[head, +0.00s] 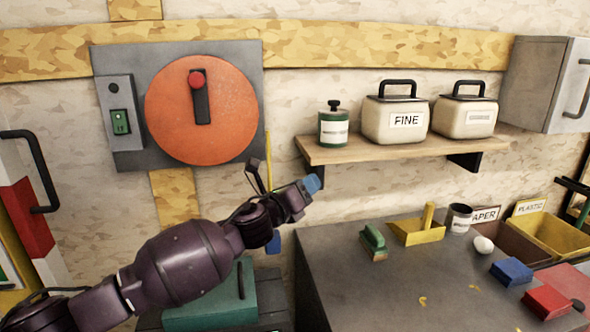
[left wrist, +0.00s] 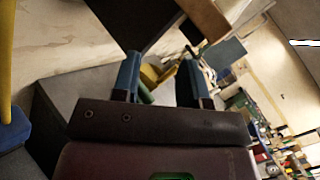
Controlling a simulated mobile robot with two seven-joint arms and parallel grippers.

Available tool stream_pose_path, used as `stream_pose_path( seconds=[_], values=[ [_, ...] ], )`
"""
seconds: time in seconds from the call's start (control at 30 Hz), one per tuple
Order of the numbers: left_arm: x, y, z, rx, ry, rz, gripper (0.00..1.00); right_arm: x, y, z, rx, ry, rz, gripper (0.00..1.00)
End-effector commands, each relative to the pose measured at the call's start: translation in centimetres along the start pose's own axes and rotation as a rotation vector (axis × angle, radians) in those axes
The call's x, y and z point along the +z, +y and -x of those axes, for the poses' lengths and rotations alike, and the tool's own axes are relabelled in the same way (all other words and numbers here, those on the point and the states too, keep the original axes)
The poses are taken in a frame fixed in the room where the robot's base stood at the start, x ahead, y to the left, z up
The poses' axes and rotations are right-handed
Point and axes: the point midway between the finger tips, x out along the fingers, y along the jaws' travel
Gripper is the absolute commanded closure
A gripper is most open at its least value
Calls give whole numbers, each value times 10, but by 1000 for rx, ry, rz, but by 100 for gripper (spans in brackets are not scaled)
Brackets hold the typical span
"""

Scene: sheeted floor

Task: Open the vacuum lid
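No part is clearly marked as a vacuum lid. A teal box (head: 205,305) with a dark handle (head: 241,281) on top stands low at the front, partly hidden behind my left arm; its top looks shut. A large round orange disc (head: 225,128) with a red-knobbed dark lever (head: 199,95) is on a grey wall panel. My left gripper (head: 312,184) is in the air above and right of the teal box, below the shelf's left end. In the left wrist view its two blue fingers (left wrist: 159,80) are apart with nothing held between them. My right gripper is out of view.
A wall shelf (head: 350,150) holds a green jar (head: 334,127) and two cream canisters (head: 395,119). The grey workbench (head: 360,285) carries a green brush (head: 374,242), a yellow holder (head: 418,231) and coloured blocks. A yellow pole (head: 268,160) stands behind my left arm.

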Motion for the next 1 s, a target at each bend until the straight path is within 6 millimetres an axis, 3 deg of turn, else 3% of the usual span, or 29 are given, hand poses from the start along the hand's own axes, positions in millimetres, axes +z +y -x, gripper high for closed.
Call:
stream_pose_path(
  seconds=[0.17, 0.47, 0.77, 1.0],
  values=[
    [-36, 21, 34, 107, -30, 264, 60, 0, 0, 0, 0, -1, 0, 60],
    [-94, 64, 122, 375, -146, 816, 60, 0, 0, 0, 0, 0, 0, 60],
    [-144, 99, 231, 674, -329, 1312, 60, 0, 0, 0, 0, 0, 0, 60],
    [-180, 113, 333, 930, -536, 1657, 60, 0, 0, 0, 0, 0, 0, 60]
  ],
)
